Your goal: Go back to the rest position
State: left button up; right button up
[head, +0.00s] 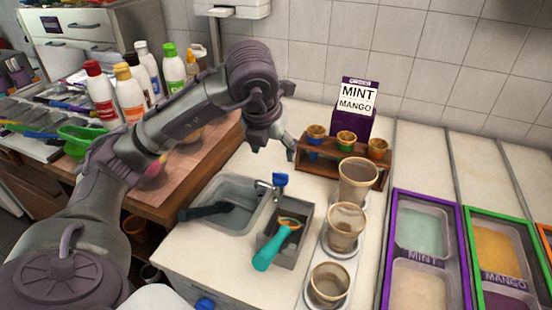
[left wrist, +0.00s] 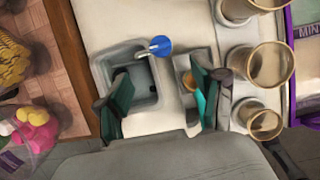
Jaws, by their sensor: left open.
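My left gripper (head: 273,143) is in the air above the counter, behind the sink and left of the cone rack. In the left wrist view its two fingers are spread wide, with nothing between them in grip (left wrist: 160,108). A scoop with a teal handle (head: 264,252) rests in a grey box (head: 301,232) on the counter. In the left wrist view its teal handle (left wrist: 201,106) is partly hidden by the right finger. My right gripper is in neither view.
A small sink (head: 237,222) with a black-handled tool stands left of the box. A wooden rack (head: 325,166) holds several cones. Several cups (head: 345,228) stand to the right, beside mint (head: 420,225) and mango tubs (head: 497,250). Bottles (head: 130,95) stand on the left wooden counter.

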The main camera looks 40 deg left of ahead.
pick_arm(q)
jog(key=shift+s+r, duration=0.25)
jog(key=shift+r, duration=0.35)
